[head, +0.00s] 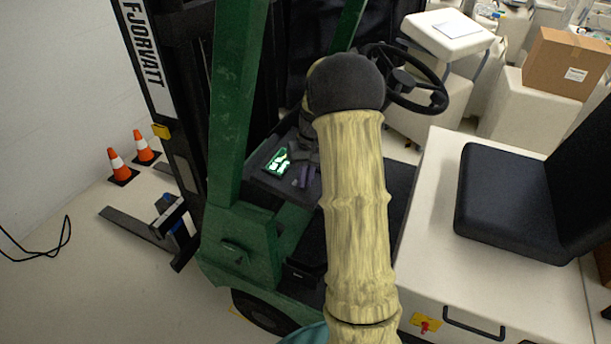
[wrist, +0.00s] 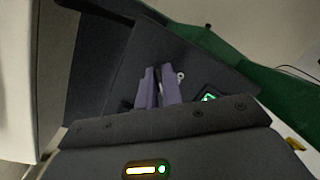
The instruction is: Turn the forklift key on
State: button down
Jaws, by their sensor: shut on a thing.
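The green forklift (head: 236,110) stands in the head view, with my arm reaching over it to the dark dashboard (head: 262,183). My gripper (head: 304,178) is at the dashboard, just right of a small green-lit display (head: 277,163). In the wrist view, the purple fingers of my gripper (wrist: 159,75) are close together at the dark panel. A small pale piece of the key (wrist: 180,77) shows beside the right fingertip. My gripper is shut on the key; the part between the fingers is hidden. The lit display also shows in the wrist view (wrist: 208,97). The key's turn angle cannot be told.
The steering wheel (head: 415,85) is right of my arm, close behind it. The black seat (head: 510,205) is at the right. The green mast post (head: 236,90) rises left of the dashboard. Two orange cones (head: 119,165) stand on the floor at the left.

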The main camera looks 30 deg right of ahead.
jog(key=shift+m, duration=1.1)
jog(key=c, duration=1.6)
grip_release()
jog(key=shift+o, duration=0.2)
jog(key=shift+d+r, duration=0.1)
jog(key=shift+r, duration=0.05)
jog(key=d+r+b, duration=0.1)
jog(key=r, duration=0.7)
jog(key=d+r+b, duration=0.2)
jog(key=r, duration=0.6)
jog(key=shift+w+d+r, duration=0.25)
jog(key=shift+r, duration=0.15)
